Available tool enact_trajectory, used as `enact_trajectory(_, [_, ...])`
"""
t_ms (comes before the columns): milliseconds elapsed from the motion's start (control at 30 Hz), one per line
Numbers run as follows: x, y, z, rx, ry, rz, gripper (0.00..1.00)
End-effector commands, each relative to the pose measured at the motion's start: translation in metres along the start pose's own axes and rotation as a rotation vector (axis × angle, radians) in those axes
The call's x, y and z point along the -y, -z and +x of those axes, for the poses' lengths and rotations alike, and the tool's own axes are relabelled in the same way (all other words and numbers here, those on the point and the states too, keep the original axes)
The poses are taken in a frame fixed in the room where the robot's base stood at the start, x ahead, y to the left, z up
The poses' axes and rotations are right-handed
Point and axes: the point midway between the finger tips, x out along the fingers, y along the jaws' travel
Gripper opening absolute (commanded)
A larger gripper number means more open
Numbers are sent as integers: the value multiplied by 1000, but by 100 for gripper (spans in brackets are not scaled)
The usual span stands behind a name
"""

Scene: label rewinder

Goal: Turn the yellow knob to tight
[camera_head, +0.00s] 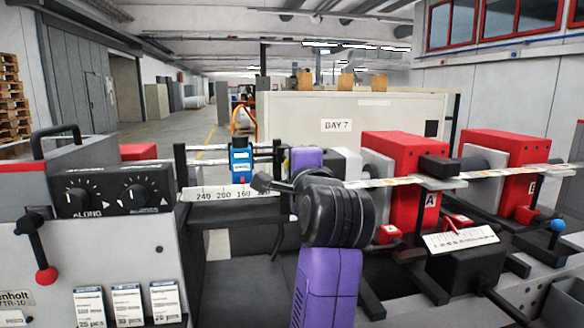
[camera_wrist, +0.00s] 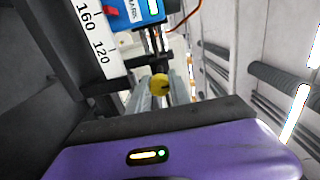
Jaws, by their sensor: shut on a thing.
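The yellow knob (camera_wrist: 160,84) shows in the wrist view, just beyond the purple and black body of my gripper. It is small and round, with a dark mark on its face. The grey fingers of my gripper (camera_wrist: 162,95) lie on either side of it and are shut on it. In the head view, my arm reaches in from the bottom and its wrist covers this spot, so the knob is hidden there. I cannot read a tight mark or the knob's angle.
A blue device with a lit display (camera_head: 240,160) sits on rails just left of my wrist, above a white number scale (camera_head: 218,193). Red block A (camera_head: 402,165) and a label strip (camera_head: 395,181) lie to the right.

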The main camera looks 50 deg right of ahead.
Motion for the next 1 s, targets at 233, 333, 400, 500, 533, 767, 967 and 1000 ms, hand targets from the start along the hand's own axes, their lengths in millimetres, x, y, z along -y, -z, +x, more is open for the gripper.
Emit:
enact_trajectory(233, [-2, 1, 0, -2, -4, 11, 0])
enact_trajectory(333, [-2, 1, 0, -2, -4, 10, 0])
enact_trajectory(400, [-2, 1, 0, -2, -4, 10, 0])
enact_trajectory(500, [-2, 1, 0, -2, -3, 10, 36])
enact_trajectory(533, [-1, 1, 0, -2, -3, 9, 42])
enact_trajectory(767, [-1, 0, 0, -1, -2, 9, 46])
enact_trajectory(967, [-1, 0, -9, 0, 0, 9, 46])
enact_trajectory(1000, [-1, 0, -14, 0, 1, 9, 46])
